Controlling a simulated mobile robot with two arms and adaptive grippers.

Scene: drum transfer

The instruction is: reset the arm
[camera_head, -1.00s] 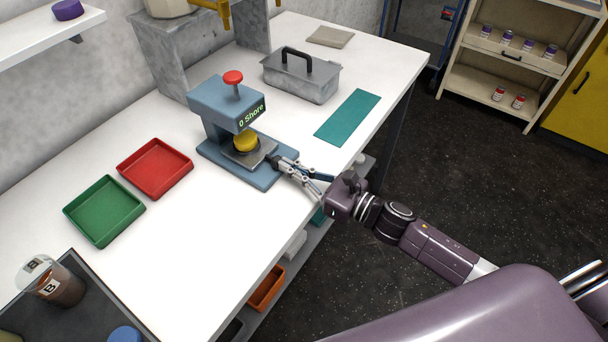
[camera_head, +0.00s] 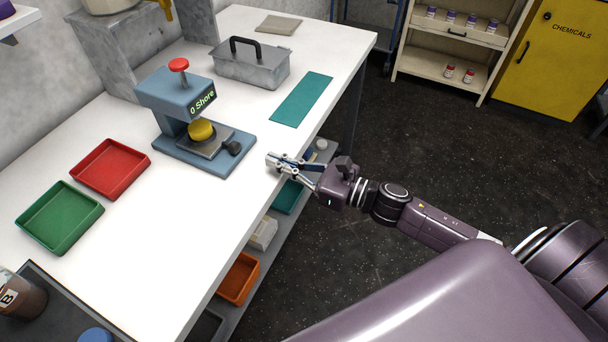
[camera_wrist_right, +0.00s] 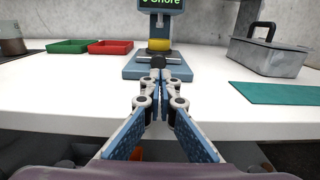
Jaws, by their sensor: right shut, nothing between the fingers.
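My right gripper (camera_head: 272,160) is shut and empty at the front edge of the white table (camera_head: 150,240). It is apart from the blue hardness tester (camera_head: 180,95), whose display reads "0 Shore". In the right wrist view the closed fingertips (camera_wrist_right: 160,76) point toward the tester's base (camera_wrist_right: 135,70). A yellow piece (camera_head: 201,130) sits on the tester's plate under the head. A dark knob (camera_head: 232,147) sticks out at the base's front right. My left gripper is not in view.
A red tray (camera_head: 110,168) and a green tray (camera_head: 60,217) lie left of the tester. A grey metal box (camera_head: 250,70) and a teal mat (camera_head: 301,99) lie to its right. Below the table edge is a shelf with an orange bin (camera_head: 238,278). Open floor lies to the right.

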